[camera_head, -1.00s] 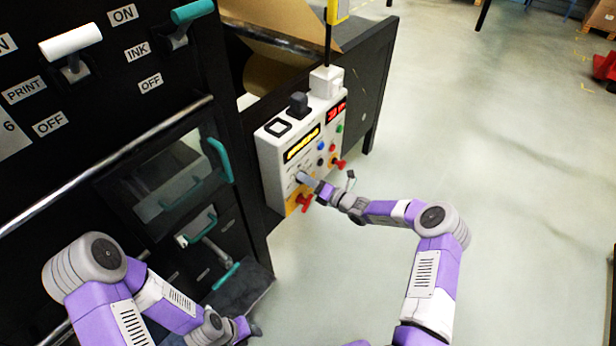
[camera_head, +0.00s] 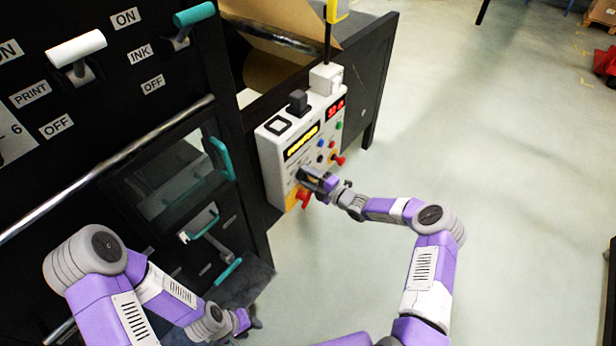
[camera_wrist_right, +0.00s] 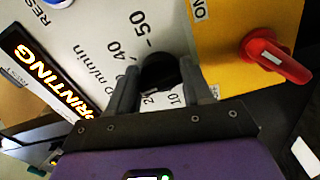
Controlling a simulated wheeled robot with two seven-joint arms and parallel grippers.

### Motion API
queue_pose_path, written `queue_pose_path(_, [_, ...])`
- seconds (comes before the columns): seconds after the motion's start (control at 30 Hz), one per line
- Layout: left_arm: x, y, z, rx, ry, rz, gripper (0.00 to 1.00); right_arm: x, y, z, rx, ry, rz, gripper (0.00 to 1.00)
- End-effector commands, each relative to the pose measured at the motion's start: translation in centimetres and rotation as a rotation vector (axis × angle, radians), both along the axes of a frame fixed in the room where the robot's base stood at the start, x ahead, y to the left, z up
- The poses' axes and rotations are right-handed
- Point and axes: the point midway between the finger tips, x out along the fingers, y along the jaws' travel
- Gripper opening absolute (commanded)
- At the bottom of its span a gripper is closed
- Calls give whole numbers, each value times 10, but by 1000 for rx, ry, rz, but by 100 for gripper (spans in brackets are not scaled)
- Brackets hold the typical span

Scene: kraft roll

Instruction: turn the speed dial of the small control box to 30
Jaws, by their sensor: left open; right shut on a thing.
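The small control box (camera_head: 275,158) is a pale panel on the side of the black machine. Its black speed dial (camera_wrist_right: 160,70) shows in the right wrist view, with the marks 10, 20, 40 and 50 m/min printed around it. My right gripper (camera_wrist_right: 165,82) is shut on the dial, one finger on each side. The gripper and palm hide part of the scale and the dial's pointer. In the head view my right gripper (camera_head: 306,178) is at the box's lower front. My left gripper (camera_head: 252,322) is open and empty, low in front of the machine.
A red rotary switch (camera_wrist_right: 275,58) on a yellow plate is close beside my right gripper. A lit display (camera_head: 302,142) and several coloured buttons are above it on the panel. The floor (camera_head: 480,180) at right is clear.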

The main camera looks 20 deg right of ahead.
Motion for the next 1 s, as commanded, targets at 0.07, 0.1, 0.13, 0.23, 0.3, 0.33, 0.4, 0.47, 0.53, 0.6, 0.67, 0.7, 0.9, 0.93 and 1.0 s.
queue_pose_path(0.07, [0, 0, 0, 0, 0, 0, 43, -1, 1, -1, 20, 17, 2, 20])
queue_pose_path(0.1, [0, 0, 0, 0, 0, 0, 43, -1, 1, -1, 28, 24, 2, 20])
queue_pose_path(0.13, [0, 0, 1, 0, 0, 0, 43, -1, 1, -1, 34, 28, 2, 20])
queue_pose_path(0.23, [0, 0, 1, 0, 0, 0, 43, -1, 1, -1, 47, 39, 2, 20])
queue_pose_path(0.3, [0, 0, 1, 0, 0, 0, 43, -1, 1, -1, 53, 43, 2, 20])
queue_pose_path(0.33, [0, 0, 1, 0, 0, 0, 43, -1, 1, -1, 53, 44, 2, 20])
queue_pose_path(0.4, [0, 0, 1, 0, 0, 0, 43, -1, 1, -1, 56, 46, 2, 20])
queue_pose_path(0.47, [0, 0, 1, 0, 0, 0, 43, -1, 1, -2, 55, 46, 3, 20])
queue_pose_path(0.53, [0, 0, 1, 0, 0, 0, 43, -1, 1, -2, 55, 46, 3, 20])
queue_pose_path(0.6, [0, 0, 1, 0, 0, 0, 43, -1, 1, -2, 55, 46, 3, 20])
queue_pose_path(0.67, [0, 0, 1, 0, 0, 0, 43, -1, 1, -2, 55, 46, 3, 20])
queue_pose_path(0.7, [0, 0, 1, 0, 0, 0, 43, -1, 1, -2, 54, 46, 3, 20])
queue_pose_path(0.9, [0, 0, 1, 0, 0, 0, 43, -1, 1, -1, 55, 45, 1, 72])
queue_pose_path(0.93, [0, 0, 1, 0, 0, 0, 43, -1, 1, -1, 55, 45, 1, 72])
queue_pose_path(1.0, [0, 0, 1, 0, 0, 0, 43, 0, 1, -1, 56, 44, 1, 72])
